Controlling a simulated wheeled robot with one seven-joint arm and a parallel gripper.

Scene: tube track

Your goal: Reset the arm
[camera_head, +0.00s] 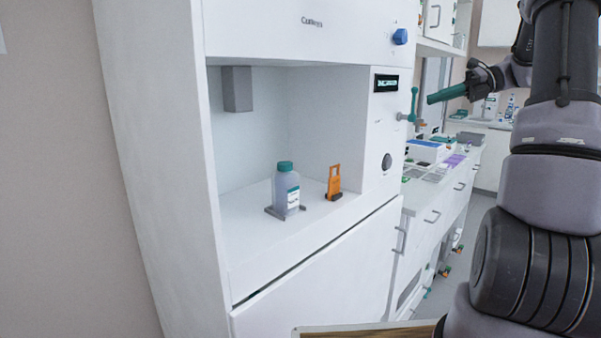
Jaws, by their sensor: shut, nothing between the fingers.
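My arm runs up the right side of the head view and bends back toward the left at the top. My gripper (432,98) is at its end, with long teal fingers pointing left. It is shut and empty, held in the air to the right of the white cabinet machine (290,20). The fingertips appear close to a teal lever (414,103) on the machine's right side; I cannot tell the gap in depth.
A bottle with a teal cap (287,192) stands in the machine's open bay, with an orange holder (334,183) beside it. A counter with drawers (430,217) and a blue-topped box (425,150) lies beyond. A wooden surface (365,331) shows at the bottom.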

